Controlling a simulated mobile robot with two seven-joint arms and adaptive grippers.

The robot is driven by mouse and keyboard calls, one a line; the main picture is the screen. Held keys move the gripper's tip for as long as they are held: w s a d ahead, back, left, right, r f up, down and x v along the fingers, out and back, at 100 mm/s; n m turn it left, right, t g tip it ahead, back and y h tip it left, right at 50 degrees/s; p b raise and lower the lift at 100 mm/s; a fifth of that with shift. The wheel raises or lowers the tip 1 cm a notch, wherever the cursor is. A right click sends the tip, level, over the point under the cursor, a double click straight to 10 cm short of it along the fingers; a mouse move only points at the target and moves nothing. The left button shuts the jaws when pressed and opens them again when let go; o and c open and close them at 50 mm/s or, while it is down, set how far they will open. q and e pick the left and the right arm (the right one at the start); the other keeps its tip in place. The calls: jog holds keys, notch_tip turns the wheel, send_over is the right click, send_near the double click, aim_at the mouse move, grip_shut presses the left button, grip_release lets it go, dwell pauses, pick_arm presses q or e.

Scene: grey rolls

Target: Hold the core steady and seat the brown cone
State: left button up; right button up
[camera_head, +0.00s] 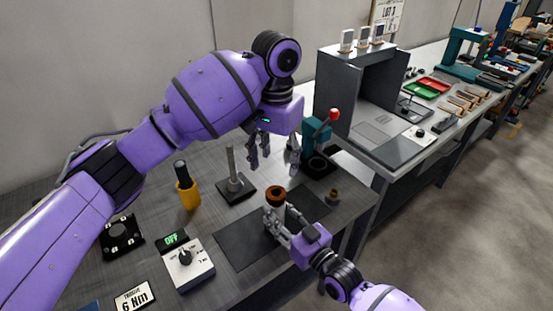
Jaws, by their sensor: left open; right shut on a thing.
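A brown ring-like part (275,192), which looks like the brown cone, sits at the top of the piece in my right gripper, with a dark opening facing up. My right gripper (272,216) is shut on that piece, which looks like the grey core, over the dark mat (238,246). The fingers hide most of the core, and I cannot tell how deep the cone sits in it. My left gripper (272,158) is open and empty, above and behind the cone, apart from it, fingers pointing down.
A teal press with a red knob (317,140) stands behind. A small brass-brown part (332,197) lies to the right. A yellow holder (188,192) and a dial box (188,264) stand at the left.

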jog(key=o, duration=1.3)
jog(key=shift+c, duration=0.2)
jog(key=shift+s, duration=0.1)
jog(key=v, duration=1.2)
